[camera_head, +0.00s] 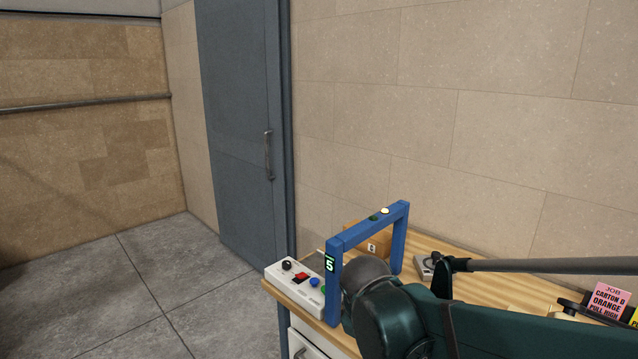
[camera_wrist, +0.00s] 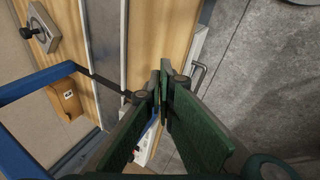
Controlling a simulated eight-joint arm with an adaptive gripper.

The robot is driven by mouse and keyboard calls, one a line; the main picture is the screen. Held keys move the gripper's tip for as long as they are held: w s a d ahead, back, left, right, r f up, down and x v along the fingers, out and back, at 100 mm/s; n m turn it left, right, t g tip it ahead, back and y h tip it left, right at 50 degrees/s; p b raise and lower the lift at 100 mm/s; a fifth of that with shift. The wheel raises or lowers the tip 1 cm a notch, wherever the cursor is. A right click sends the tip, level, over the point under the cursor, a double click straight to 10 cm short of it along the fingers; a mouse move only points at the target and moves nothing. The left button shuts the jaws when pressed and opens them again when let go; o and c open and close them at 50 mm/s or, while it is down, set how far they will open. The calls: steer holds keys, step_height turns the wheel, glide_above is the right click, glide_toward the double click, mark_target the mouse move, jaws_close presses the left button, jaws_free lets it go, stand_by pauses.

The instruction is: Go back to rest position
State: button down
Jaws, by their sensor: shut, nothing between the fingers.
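My gripper (camera_wrist: 160,95) shows in the wrist view with its two dark green fingers closed together at the tips and nothing between them. It points down past the table edge, above the handle and the grey floor. In the head view my dark green arm covers the lower right, and the gripper's fingers are hidden there. The blue frame of the press (camera_head: 369,240) stands on the wooden table (camera_head: 480,290), right beside my arm. A white control box (camera_head: 297,287) with a black knob and red, blue and green buttons sits at the table's left corner.
A small wooden block (camera_head: 372,246) is behind the blue frame. A grey device with a knob (camera_head: 424,266) lies on the table; it also shows in the wrist view (camera_wrist: 42,30). A pink job card (camera_head: 608,299) stands at right. The floor at left (camera_head: 110,290) is clear.

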steer(key=s+d+r+m+t+y, duration=0.1)
steer(key=s+d+m, duration=0.3)
steer(key=s, duration=0.3)
steer(key=s+d+r+m+t+y, duration=0.1)
steer(key=s+d+r+m, duration=0.1)
steer(key=s+d+m, duration=0.3)
steer(key=shift+s+d+r+m, duration=0.2)
steer(key=shift+s+d+m, duration=0.05)
steer(key=shift+s+m, duration=0.95)
steer(key=shift+s, duration=0.1)
stand_by(0.3)
